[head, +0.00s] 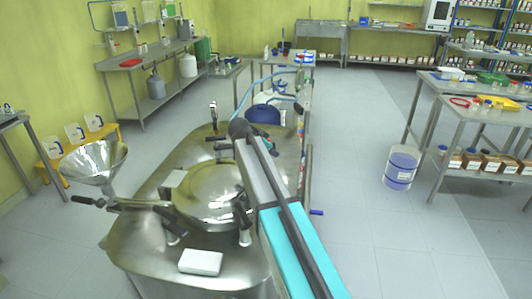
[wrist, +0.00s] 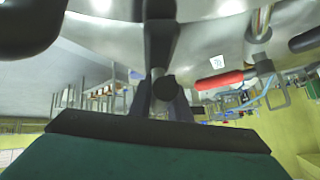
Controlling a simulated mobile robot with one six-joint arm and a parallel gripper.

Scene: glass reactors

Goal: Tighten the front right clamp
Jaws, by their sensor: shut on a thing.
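The steel reactor's round lid (head: 205,190) is ringed by clamps with black handles. The front right clamp (head: 243,222) shows at the lid's edge beside my teal arm; part of it may be covered. Another clamp (head: 170,224) is at the front left. In the wrist view, a black clamp handle (wrist: 161,45) comes down from the steel surface to a rounded end. My gripper (wrist: 163,102) has its two fingers on either side of that end, shut on it. The contact is partly hidden. In the head view my arm hides the gripper.
A white box (head: 201,262) lies on the reactor top in front, and a steel funnel (head: 93,162) stands at its left. A red handle (wrist: 220,80) is right of my gripper in the wrist view. The floor to the right is clear up to a blue-white drum (head: 401,167).

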